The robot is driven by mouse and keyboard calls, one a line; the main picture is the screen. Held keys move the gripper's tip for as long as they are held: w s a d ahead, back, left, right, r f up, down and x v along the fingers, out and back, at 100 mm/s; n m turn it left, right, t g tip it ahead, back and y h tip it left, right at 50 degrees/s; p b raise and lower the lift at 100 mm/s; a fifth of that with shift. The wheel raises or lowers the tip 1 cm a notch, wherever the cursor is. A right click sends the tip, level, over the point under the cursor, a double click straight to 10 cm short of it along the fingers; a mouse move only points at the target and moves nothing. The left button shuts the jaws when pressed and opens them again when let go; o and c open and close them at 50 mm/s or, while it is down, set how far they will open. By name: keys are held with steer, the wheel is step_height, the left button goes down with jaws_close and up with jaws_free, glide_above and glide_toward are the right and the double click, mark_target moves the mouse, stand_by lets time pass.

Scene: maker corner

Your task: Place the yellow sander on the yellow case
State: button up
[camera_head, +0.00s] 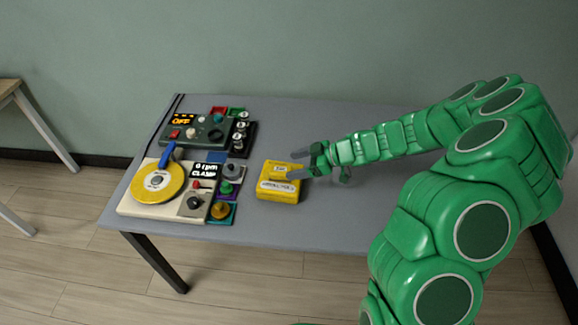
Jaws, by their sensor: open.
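The yellow case (278,192) is a low box with a pale printed label on its front, standing near the middle of the grey table. A smaller yellow piece with a pale label, seemingly the yellow sander (279,168), sits on top of the case toward its back. At this size I cannot make out its full shape. My gripper (298,164) reaches in from the right at the case's right side. Its jaws are open, with the fingertips close to the small yellow piece. I cannot tell whether they touch it. The fingers partly cover the case's right edge.
The grey table (335,226) is clear in front of and behind the case. At left stand a pale machine with a yellow disc (158,184) and blue lever, a dark control box (195,133), and several small knobs on coloured bases. A stool (38,125) stands far left.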

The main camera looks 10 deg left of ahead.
steer(key=v, duration=0.8)
steer(key=shift+d, duration=0.2)
steer(key=shift+s+r, duration=0.1)
steer(key=shift+s, duration=0.05)
